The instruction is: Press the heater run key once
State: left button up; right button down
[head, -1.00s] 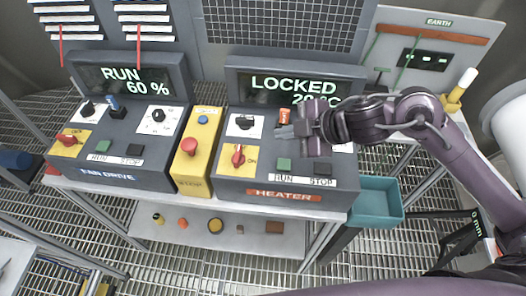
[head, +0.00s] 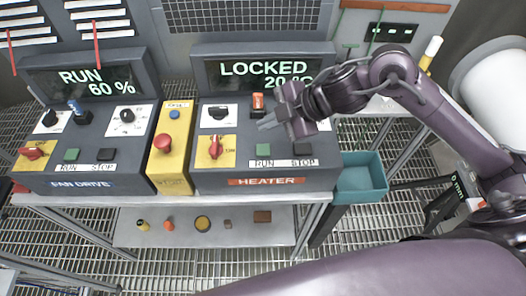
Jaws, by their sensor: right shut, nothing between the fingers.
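The heater box (head: 210,172) stands on the bench with an orange HEATER label. Its green run key (head: 263,149) sits above the RUN label, left of the dark stop key (head: 303,150). The heater display (head: 265,74) reads LOCKED and a partly hidden 20 °C. My right gripper (head: 268,123) is shut and empty. In the picture its fingertips lie just above the run key; I see no contact, and the exact height is unclear. My left gripper is not in view.
A red rotary switch (head: 214,147) and an orange switch (head: 258,103) sit near the run key. The yellow stop box (head: 167,172) with a red button stands left. The fan drive box (head: 90,183) shows RUN 60 %. A teal bin (head: 362,178) is at right.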

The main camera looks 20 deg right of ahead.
jog(key=b, duration=0.4)
send_over(268, 150)
notch_tip(268, 150, down, 6)
jog(key=shift+r, duration=0.25)
jog(key=shift+f+b, duration=0.3)
jog(key=shift+f, duration=0.1)
dwell(0.4)
jog(key=shift+f, duration=0.15)
dwell(0.6)
jog(key=shift+f, duration=0.25)
jog(key=shift+f+b, duration=0.5)
jog(key=shift+b, duration=0.05)
dwell(0.6)
jog(key=shift+r, duration=0.1)
jog(key=shift+r+p, duration=0.85)
jog(key=shift+p, duration=0.05)
